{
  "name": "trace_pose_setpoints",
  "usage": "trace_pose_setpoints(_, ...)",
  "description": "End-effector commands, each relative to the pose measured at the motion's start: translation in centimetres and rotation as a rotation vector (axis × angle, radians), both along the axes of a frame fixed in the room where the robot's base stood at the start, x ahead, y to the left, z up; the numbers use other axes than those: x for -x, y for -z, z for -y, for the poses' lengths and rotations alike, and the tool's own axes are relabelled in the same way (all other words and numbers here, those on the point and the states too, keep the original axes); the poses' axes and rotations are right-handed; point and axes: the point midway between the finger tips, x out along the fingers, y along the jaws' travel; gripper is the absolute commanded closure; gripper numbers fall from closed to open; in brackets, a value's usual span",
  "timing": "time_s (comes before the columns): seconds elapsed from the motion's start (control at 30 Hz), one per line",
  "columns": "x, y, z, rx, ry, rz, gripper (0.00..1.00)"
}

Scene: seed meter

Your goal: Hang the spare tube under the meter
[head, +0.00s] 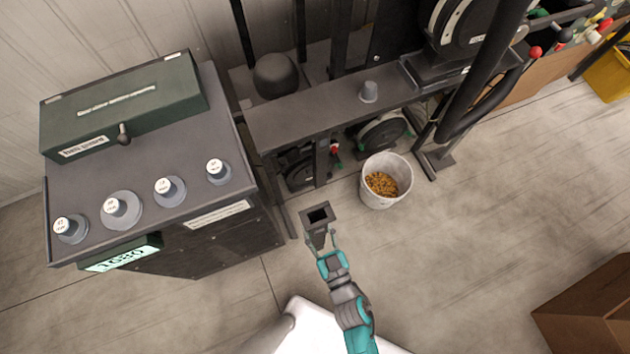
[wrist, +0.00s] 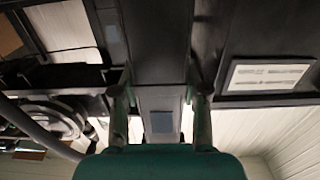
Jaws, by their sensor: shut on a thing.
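The spare tube (head: 317,216) is a dark, square, hollow piece with its open end facing up toward the head camera. My gripper (head: 320,239) is shut on it and holds it in front of the dark frame, just right of the grey cabinet. In the wrist view the tube (wrist: 158,98) sits between the two fingers, and a dark surface fills the view beyond it. A round black meter (head: 381,131) with a pale ring is mounted below the frame's bar. Another dark round unit (head: 299,168) sits lower left of it, partly hidden. I cannot tell which meter is meant.
A white bucket (head: 402,186) with yellow-brown grain stands on the floor right of the tube. The cabinet (head: 190,120) carries several weights and a green box (head: 125,102). A dark bar (head: 310,119) spans the frame. A cardboard box (head: 590,310) lies lower right; floor between is clear.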

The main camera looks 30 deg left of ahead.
Motion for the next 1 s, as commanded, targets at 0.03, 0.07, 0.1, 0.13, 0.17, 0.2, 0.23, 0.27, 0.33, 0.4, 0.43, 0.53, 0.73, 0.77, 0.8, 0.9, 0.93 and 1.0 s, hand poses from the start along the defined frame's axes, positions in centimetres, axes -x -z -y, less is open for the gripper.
trace_pose_setpoints(0.03, 0.1, 0.0, 0.2, 0.0, 0.0, 0.0, 1.0)
trace_pose_setpoints(0.07, 0.2, 0.0, 0.3, 0.0, 0.0, 0.0, 1.0)
trace_pose_setpoints(0.1, 0.3, 0.0, 0.4, 0.0, 0.0, 0.0, 1.0)
trace_pose_setpoints(0.13, 0.4, 0.0, 0.5, 0.0, 0.0, 0.0, 1.0)
trace_pose_setpoints(0.17, 0.5, -0.1, 0.6, 0.0, 0.0, 0.001, 1.0)
trace_pose_setpoints(0.2, 0.6, -0.1, 0.7, 0.0, 0.0, 0.001, 1.0)
trace_pose_setpoints(0.23, 0.7, -0.1, 0.8, 0.0, 0.0, 0.001, 1.0)
trace_pose_setpoints(0.27, 0.8, -0.1, 0.9, 0.0, -0.001, 0.001, 1.0)
trace_pose_setpoints(0.33, 1.0, 0.0, 1.1, -0.001, -0.001, 0.001, 1.0)
trace_pose_setpoints(0.4, 1.2, -0.1, 1.4, -0.001, 0.0, 0.001, 1.0)
trace_pose_setpoints(0.43, 1.2, -0.1, 1.5, -0.001, 0.0, 0.001, 1.0)
trace_pose_setpoints(0.53, 1.5, -0.1, 1.8, -0.001, 0.001, 0.001, 1.0)
trace_pose_setpoints(0.73, 2.1, -0.1, 2.4, 0.0, -0.001, 0.001, 1.0)
trace_pose_setpoints(0.77, 2.2, -0.1, 2.5, 0.0, -0.001, 0.001, 1.0)
trace_pose_setpoints(0.8, 2.3, -0.1, 2.6, 0.0, -0.001, 0.001, 1.0)
trace_pose_setpoints(0.9, 2.5, -0.1, 3.0, -0.001, 0.001, 0.001, 1.0)
trace_pose_setpoints(0.93, 2.6, -0.1, 3.1, -0.001, 0.001, 0.001, 1.0)
trace_pose_setpoints(1.0, 2.8, 0.0, 3.3, -0.001, 0.001, 0.001, 1.0)
